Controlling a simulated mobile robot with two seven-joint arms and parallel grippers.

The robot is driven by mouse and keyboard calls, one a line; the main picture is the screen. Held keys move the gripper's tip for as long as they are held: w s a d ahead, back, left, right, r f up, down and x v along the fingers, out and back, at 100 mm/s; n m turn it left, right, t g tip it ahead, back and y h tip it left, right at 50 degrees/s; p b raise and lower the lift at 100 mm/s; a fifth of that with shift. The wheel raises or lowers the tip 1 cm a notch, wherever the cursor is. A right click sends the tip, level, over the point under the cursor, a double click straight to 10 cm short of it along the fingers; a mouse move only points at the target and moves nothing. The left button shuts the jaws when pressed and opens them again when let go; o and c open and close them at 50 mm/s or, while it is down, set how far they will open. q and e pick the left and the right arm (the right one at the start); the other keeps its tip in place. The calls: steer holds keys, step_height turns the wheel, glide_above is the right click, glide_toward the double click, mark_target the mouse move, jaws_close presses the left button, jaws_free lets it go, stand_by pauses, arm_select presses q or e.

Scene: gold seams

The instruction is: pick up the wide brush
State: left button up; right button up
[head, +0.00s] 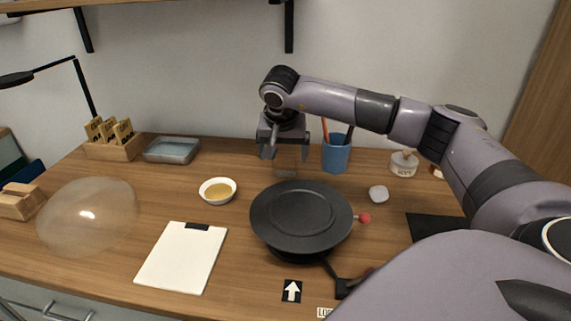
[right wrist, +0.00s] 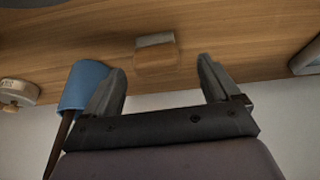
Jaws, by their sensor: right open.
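A blue cup (head: 337,153) stands at the back of the table with an orange handle (head: 325,129) and a dark handle (head: 349,134) sticking out. I cannot tell which of these, if either, is the wide brush; the lower ends are hidden in the cup. My right gripper (head: 286,155) is open and empty, pointing down just left of the cup. In the right wrist view, the cup (right wrist: 84,86) lies outside the jaws, beside one finger, with a dark brown handle (right wrist: 59,145) showing. My left gripper is not in view.
A round dark turntable (head: 300,212) stands in front. A white bowl (head: 217,183) with yellow contents is left. A lidded jar (head: 404,164) stands right.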

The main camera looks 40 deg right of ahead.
mark_target(286, 158)
steer(key=x, duration=0.4)
steer(key=shift+s+f, duration=0.15)
steer(key=shift+s, duration=0.05)
steer(key=c, duration=1)
steer(key=shift+c, duration=0.2)
step_height(286, 158, up, 10)
steer(key=shift+r, duration=0.1)
steer(key=shift+o, duration=0.9)
steer(key=shift+c, duration=0.4)
